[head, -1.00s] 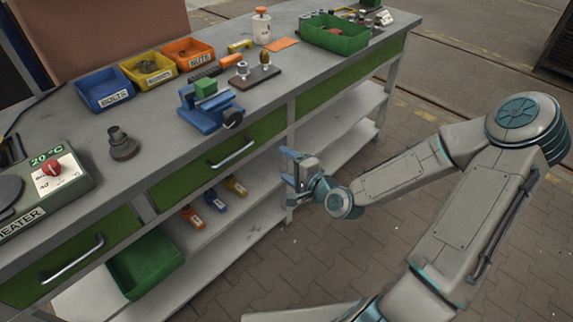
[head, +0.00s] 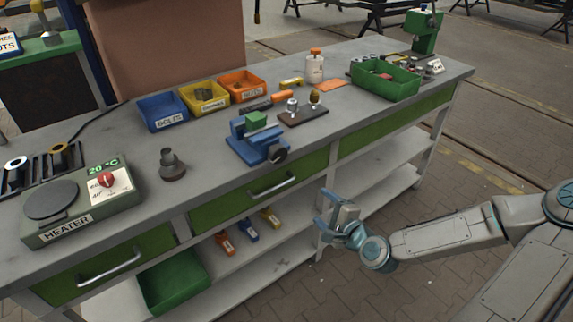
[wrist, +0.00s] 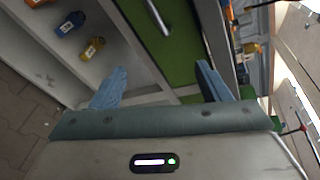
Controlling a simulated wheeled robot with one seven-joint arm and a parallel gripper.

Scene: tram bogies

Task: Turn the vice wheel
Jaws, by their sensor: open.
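The blue vice (head: 257,143) stands on the workbench near its front edge, with a green block (head: 256,119) at its jaws. Its dark round wheel (head: 277,155) faces the front, just above a green drawer. My gripper (head: 326,208) is open and empty, in front of the bench, below and to the right of the wheel, apart from it. In the wrist view my open fingers (wrist: 160,88) point at the green drawer front and the shelf. I cannot make out the wheel in the wrist view.
The workbench (head: 215,165) carries a heater (head: 82,205) at left, a dark metal part (head: 172,165), blue, yellow and orange bins, and a green tray (head: 384,82). Drawer handles (head: 271,186) stick out in front. Floor in front of the bench is clear.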

